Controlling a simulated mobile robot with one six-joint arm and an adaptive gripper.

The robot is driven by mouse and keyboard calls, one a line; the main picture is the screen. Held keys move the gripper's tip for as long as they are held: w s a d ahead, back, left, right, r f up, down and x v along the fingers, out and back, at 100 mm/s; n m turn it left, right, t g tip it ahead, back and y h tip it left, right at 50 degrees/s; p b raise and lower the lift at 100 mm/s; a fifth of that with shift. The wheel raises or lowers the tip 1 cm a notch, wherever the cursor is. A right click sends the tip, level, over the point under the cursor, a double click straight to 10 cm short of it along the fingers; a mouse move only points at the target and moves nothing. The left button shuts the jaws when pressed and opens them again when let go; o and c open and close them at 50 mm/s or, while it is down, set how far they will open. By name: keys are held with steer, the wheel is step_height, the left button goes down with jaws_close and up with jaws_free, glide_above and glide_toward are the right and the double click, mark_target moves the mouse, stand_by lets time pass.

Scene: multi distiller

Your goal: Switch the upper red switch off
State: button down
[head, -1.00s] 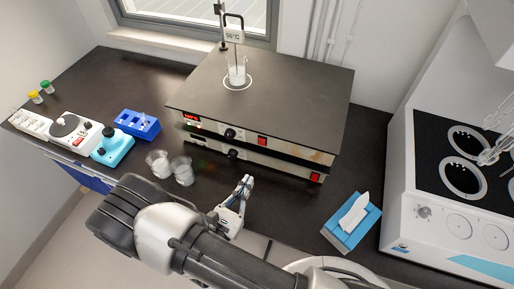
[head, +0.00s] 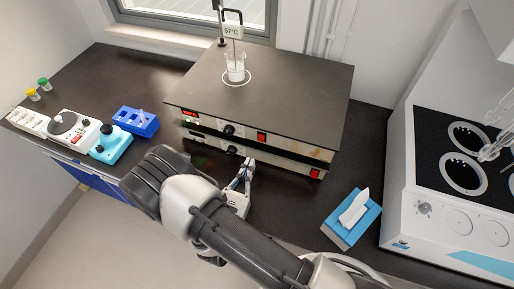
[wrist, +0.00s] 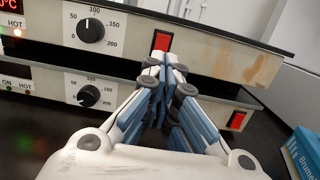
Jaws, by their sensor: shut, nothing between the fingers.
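The upper red switch (wrist: 162,41) is on the front of the upper hotplate, right of its black knob (wrist: 90,29). It also shows in the head view (head: 262,137). My gripper (wrist: 164,62) is shut and empty, its fingertips just below the upper switch in the wrist view, overlapping the switch's lower edge. I cannot tell whether they touch. In the head view my gripper (head: 248,164) is in front of the stacked hotplates, below and left of the upper switch. The upper hotplate's red display and HOT light (wrist: 17,32) are lit.
A lower hotplate with a second red switch (wrist: 237,121) and knob (wrist: 88,96) sits beneath. A beaker (head: 235,72) with a thermometer stands on the top plate. A blue tissue box (head: 351,218) lies to the right. Blue and white lab devices (head: 111,144) stand left.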

mark_target(260, 139)
steer(key=b+x, duration=0.1)
steer(key=x, duration=0.6)
steer(key=shift+w+d+r, duration=0.1)
steer(key=shift+w, duration=0.2)
